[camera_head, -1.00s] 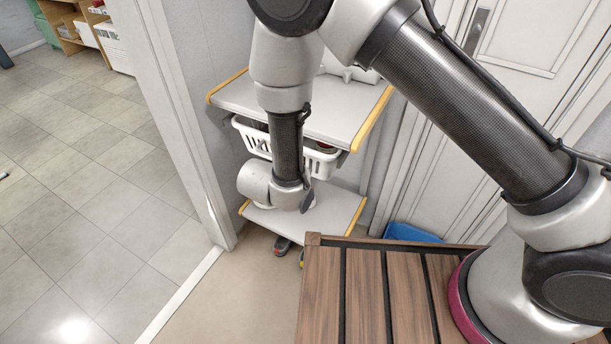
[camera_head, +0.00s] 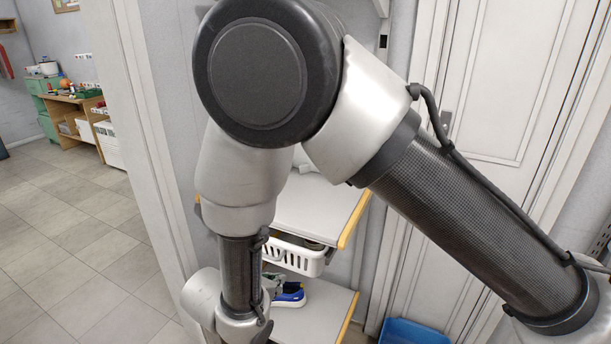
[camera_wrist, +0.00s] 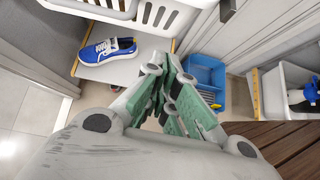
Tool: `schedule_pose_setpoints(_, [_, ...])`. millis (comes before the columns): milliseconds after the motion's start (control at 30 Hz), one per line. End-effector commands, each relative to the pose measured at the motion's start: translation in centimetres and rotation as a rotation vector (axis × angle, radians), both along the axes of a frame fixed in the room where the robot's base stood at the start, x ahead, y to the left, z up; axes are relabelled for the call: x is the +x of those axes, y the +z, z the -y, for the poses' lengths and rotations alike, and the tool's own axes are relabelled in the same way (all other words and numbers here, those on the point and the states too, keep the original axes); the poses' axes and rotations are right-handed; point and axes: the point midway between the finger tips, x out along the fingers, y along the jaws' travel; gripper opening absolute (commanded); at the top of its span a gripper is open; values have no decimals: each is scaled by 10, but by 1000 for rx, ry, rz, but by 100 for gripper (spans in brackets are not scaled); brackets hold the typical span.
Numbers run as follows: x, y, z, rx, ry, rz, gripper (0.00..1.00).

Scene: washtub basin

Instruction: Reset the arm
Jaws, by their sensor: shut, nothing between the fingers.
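My arm (camera_head: 440,190) spans the head view, bent at the elbow and reaching down in front of a wall shelf unit. My gripper (camera_wrist: 172,90) shows in the wrist view with its green finger pads close together. It is shut with nothing held. In the head view the gripper is hidden or out of frame.
A white basket (camera_head: 293,256) hangs below the upper shelf (camera_head: 310,212). A blue shoe (camera_wrist: 108,48) lies on the lower shelf (camera_wrist: 115,72). A blue bin (camera_wrist: 202,72) stands on the floor. A wooden slatted surface (camera_wrist: 295,140) is at right, beside a white tub (camera_wrist: 275,90).

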Motion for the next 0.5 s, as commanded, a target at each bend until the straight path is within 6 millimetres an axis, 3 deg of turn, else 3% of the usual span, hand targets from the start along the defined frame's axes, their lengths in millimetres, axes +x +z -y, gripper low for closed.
schedule_pose_setpoints(167, [-11,4,53,-2,-222,5,0])
schedule_pose_setpoints(500, [-6,118,181,276,-955,14,0])
